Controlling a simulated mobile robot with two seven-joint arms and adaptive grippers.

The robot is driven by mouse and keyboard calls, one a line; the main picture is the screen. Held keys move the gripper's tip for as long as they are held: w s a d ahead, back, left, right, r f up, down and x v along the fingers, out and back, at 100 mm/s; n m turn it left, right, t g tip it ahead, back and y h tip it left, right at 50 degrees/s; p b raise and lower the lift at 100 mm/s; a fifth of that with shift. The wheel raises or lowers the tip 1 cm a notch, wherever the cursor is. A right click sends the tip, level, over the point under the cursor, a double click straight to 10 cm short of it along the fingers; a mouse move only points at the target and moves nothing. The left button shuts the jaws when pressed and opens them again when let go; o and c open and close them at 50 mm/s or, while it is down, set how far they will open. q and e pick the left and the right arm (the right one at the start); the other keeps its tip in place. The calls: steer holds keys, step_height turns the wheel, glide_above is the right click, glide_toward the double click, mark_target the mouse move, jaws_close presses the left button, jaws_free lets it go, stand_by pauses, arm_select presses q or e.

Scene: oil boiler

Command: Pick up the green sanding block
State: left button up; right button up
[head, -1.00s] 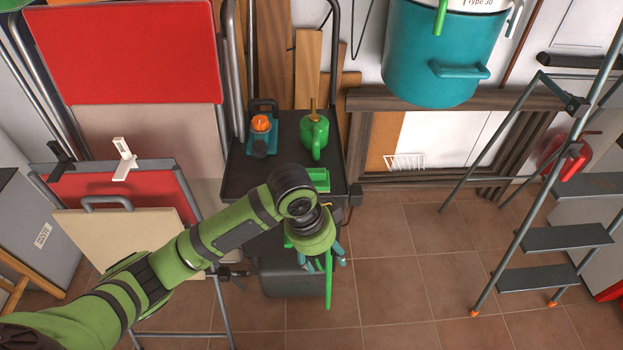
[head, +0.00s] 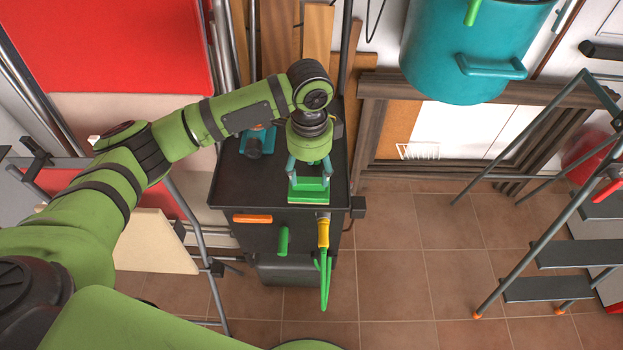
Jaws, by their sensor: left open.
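The green sanding block (head: 309,191) lies on the dark top of the cart (head: 238,190), near its front edge. My left gripper (head: 309,174) points down at the block, with its two teal fingers apart, one toward each side of it. The gripper is open. I cannot tell whether the fingers touch the block. The wrist hides part of the cart top behind the block. My right gripper is not in view.
A teal and black tool (head: 257,141) stands at the back left of the cart top. An orange handle (head: 252,218), a green handle (head: 283,241) and a yellow nozzle (head: 323,232) are on the cart's front. A stepladder (head: 545,240) stands right, with clear floor between.

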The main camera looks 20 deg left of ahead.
mark_target(308, 183)
arm_select(q)
steer(key=shift+s+a+f+p, duration=0.1)
steer(key=shift+f+p, duration=0.15)
steer(key=shift+f, duration=0.3)
steer(key=shift+s+a+f+p, duration=0.1)
steer(key=shift+f+p, duration=0.15)
steer(key=shift+f, duration=0.25)
step_height(308, 183, down, 2)
steer(key=shift+w+f, duration=0.1)
steer(key=shift+f, duration=0.1)
steer(key=shift+w+f, duration=0.1)
steer(key=shift+f, duration=0.15)
jaws_close()
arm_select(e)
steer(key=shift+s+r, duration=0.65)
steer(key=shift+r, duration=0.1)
